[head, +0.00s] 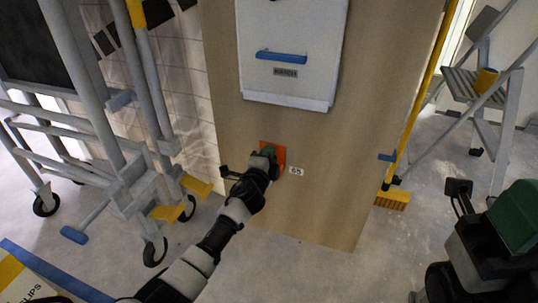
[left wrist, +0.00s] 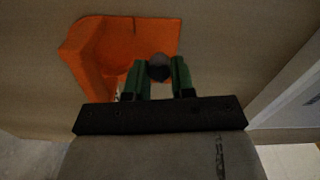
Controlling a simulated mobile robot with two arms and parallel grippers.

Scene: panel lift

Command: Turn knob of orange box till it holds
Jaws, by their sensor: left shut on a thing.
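The orange box (head: 278,153) is fixed low on a tan wooden panel (head: 310,210). In the left wrist view the orange box (left wrist: 110,48) fills the upper left, with a thin dark mark near its top edge. A dark grey round knob (left wrist: 158,67) sits between the green fingers of my left gripper (left wrist: 160,75). My left gripper (head: 268,152) is shut on the knob and covers much of the box in the head view.
A small white label (head: 296,170) is right of the box. A white cabinet (head: 290,55) with a blue handle hangs above. A grey wheeled frame (head: 110,130) stands left. A yellow broom (head: 393,200) and a stepladder (head: 485,90) stand right. Floor before the panel is clear.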

